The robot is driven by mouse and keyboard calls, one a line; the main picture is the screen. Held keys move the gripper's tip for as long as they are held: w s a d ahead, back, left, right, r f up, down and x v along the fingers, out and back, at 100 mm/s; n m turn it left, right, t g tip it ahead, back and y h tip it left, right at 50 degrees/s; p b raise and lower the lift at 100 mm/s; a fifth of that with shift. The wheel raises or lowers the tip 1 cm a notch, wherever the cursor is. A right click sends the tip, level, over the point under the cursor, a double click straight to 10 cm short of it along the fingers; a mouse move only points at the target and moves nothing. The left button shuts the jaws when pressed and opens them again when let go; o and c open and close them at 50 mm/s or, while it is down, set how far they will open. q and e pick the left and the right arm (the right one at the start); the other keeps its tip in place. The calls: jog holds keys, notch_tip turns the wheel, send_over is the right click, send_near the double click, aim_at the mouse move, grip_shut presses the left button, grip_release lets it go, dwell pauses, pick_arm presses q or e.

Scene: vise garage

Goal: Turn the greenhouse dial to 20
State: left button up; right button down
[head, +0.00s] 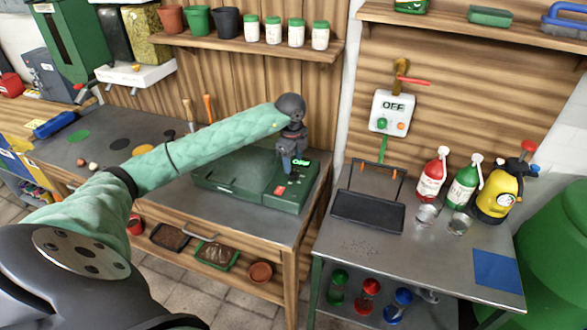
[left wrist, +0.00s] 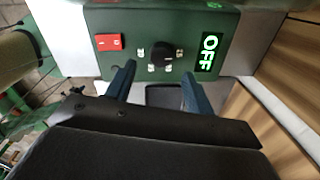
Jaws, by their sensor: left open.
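The black round dial (left wrist: 165,55) sits on the green control box, with small white marks around it. A lit display (left wrist: 209,52) beside the dial reads OFF in the left wrist view. The green box (head: 235,177) lies on the bench in the head view; its small green display (head: 301,162) is too small to read there. My left gripper (head: 286,172) is over the box's right end, hiding the dial. In the left wrist view its fingers (left wrist: 157,88) are open and empty, apart from the dial. My right gripper is not in view.
A red switch (left wrist: 109,42) is on the same panel. A white wall box (head: 393,112) also reads OFF. The metal table (head: 350,245) to the right holds a black tray (head: 367,211), bottles and a yellow sprayer (head: 497,192). A shelf (head: 250,46) with pots hangs above.

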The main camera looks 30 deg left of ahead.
aim_at(294, 173)
pick_arm(q)
jog(key=shift+w+f+p, duration=0.15)
jog(key=shift+f+p, duration=0.65)
jog(key=shift+f, duration=1.7)
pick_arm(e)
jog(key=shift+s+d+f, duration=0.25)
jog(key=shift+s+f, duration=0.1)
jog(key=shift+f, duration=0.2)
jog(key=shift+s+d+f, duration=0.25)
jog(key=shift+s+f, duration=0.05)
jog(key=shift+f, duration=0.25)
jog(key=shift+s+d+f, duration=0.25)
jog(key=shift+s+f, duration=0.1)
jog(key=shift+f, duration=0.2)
pick_arm(q)
jog(key=shift+c, duration=0.4)
jog(key=c, duration=0.9)
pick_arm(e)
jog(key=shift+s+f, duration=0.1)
